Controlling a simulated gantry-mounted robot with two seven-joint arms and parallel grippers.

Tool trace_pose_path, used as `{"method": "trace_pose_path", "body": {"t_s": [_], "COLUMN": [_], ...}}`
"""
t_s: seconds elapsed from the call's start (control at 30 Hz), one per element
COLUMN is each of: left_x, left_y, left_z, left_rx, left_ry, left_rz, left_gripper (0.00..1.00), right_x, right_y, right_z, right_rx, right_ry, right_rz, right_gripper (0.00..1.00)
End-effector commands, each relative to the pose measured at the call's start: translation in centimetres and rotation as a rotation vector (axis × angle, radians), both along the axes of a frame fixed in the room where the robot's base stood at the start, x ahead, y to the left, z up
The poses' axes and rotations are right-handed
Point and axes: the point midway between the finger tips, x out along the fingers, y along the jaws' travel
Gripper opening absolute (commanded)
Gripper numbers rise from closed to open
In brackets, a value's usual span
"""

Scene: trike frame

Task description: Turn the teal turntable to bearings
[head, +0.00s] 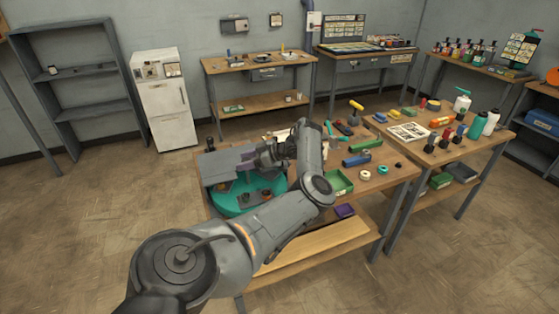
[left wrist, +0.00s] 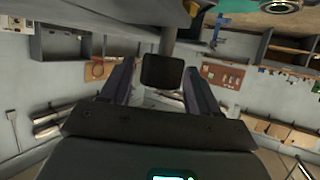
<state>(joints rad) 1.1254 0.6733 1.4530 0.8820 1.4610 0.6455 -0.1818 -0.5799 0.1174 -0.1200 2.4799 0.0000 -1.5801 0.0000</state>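The teal turntable (head: 228,205) is at the left end of the near workbench, partly under a grey housing (head: 212,168). Small parts sit on it, and my left arm hides some of it. My left gripper (head: 258,157) is at the housing, beside a purple piece (head: 232,163); its fingertips are hard to make out there. In the left wrist view, the two fingers of my left gripper (left wrist: 160,85) stand apart. A dark square block (left wrist: 162,71) on a grey post shows between them, and I cannot tell whether they touch it. My right gripper is not in view.
The workbench right of the arm holds a green tray (head: 341,182), a blue tool (head: 356,160), a yellow-handled mallet (head: 355,108) and small rings. A second bench (head: 480,148) with bottles adjoins it. The floor to the left is clear.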

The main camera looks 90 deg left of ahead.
Motion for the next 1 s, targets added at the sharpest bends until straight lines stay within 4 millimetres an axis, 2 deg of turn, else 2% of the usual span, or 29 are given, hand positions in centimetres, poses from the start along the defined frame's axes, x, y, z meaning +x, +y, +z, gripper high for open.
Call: {"method": "trace_pose_path", "body": {"t_s": [0.47,1.0], "left_x": [0.8,7.5], "left_y": [-0.1,-1.4], "left_z": [0.1,2.9], "left_rx": [-0.002,-0.003], "left_ry": [-0.005,-0.008], "left_rz": [-0.003,-0.003], "left_gripper": [0.67,0.67], "right_x": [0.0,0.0], "right_y": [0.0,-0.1], "right_z": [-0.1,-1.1], "right_rx": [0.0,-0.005], "right_ry": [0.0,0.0], "right_rz": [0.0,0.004], "right_gripper": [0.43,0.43]}}
